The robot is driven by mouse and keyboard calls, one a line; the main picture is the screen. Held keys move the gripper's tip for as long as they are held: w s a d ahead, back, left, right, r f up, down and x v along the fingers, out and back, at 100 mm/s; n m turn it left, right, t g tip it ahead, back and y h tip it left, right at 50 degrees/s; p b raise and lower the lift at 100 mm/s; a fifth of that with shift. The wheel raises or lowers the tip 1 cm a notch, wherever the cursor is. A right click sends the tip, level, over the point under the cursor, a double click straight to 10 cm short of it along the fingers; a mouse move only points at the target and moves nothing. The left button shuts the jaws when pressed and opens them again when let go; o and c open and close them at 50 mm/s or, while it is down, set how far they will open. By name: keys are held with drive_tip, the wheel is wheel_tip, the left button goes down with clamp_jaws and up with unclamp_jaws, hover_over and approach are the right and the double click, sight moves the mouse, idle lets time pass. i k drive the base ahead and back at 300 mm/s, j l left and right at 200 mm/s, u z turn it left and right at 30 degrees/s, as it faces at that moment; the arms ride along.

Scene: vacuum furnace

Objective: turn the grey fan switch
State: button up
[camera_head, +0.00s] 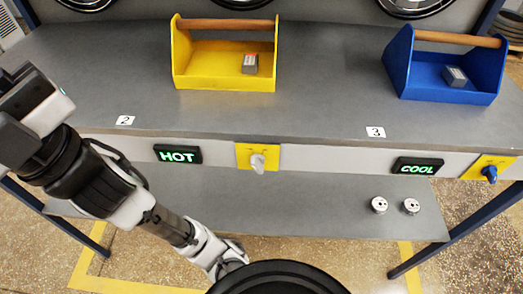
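The grey fan switch (258,163) is a small light-grey knob on a yellow plate (243,153) on the table's front edge, right of the green-lit HOT sign (178,154). Its handle points roughly downward. My arm crosses the left side of the view, from the upper left down to the bottom middle, left of and below the switch. Nothing of mine touches the switch. I cannot make out the fingertips of my gripper or whether it holds anything.
A blue switch (490,174) sits on another yellow plate at the right, beside the COOL sign (417,166). A yellow carrier (222,83) and a blue carrier (425,90) stand on the grey table (310,110). Two metal discs lie on the lower shelf (320,215).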

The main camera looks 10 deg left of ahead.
sight(257, 161)
drive_tip(key=k+j+u, duration=0.2)
drive_tip(key=j, duration=0.15)
drive_tip(key=k+j+u, duration=0.1)
drive_tip(key=j+u, duration=0.15)
drive_tip(key=j, duration=0.15)
drive_tip(key=k+j+u, duration=0.2)
drive_tip(key=j, duration=0.2)
drive_tip(key=i, duration=0.1)
